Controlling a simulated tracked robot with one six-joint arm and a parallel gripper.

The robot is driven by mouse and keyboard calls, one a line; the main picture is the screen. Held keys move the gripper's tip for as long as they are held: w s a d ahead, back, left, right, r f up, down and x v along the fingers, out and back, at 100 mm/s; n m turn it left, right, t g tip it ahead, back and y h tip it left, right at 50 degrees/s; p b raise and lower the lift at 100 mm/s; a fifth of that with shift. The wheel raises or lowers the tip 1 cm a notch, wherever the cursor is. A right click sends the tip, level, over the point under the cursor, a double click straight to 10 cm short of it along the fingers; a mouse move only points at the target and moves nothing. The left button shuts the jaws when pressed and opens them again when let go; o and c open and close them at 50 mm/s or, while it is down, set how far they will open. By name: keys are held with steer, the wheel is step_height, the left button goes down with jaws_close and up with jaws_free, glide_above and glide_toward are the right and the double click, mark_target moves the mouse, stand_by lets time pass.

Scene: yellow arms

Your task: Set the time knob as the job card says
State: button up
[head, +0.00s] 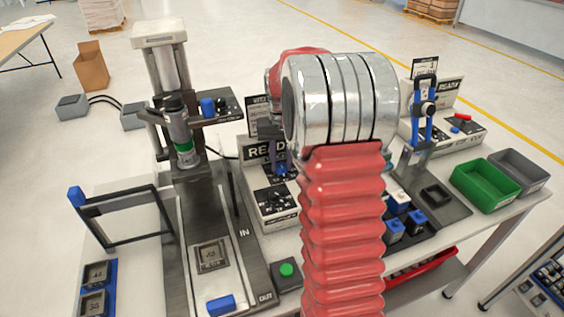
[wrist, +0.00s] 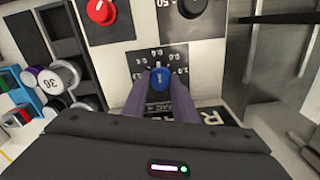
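The blue knob (wrist: 160,78) is on a black dial plate with white numbers on a pale control box, in the wrist view. The readable marks include 0.4, 0.6, 0.8 and 1.0; the knob's pointer is too small to read. My gripper (wrist: 160,84) has its two purple fingers on either side of the knob, and they appear to touch it. In the head view the control box (head: 277,209) has a READY display, and my arm hides part of it. A dark card (head: 256,103) stands behind it; its text is mostly unreadable.
A red knob (wrist: 101,11) and a black knob (wrist: 192,6) sit near the blue one. The press (head: 176,110) stands left of the box. A green button (head: 287,269) is in front.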

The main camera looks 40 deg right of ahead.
mark_target(281, 165)
steer(key=o, duration=0.4)
step_height(281, 165, up, 14)
steer(key=shift+f, duration=0.15)
stand_by(0.6)
stand_by(0.4)
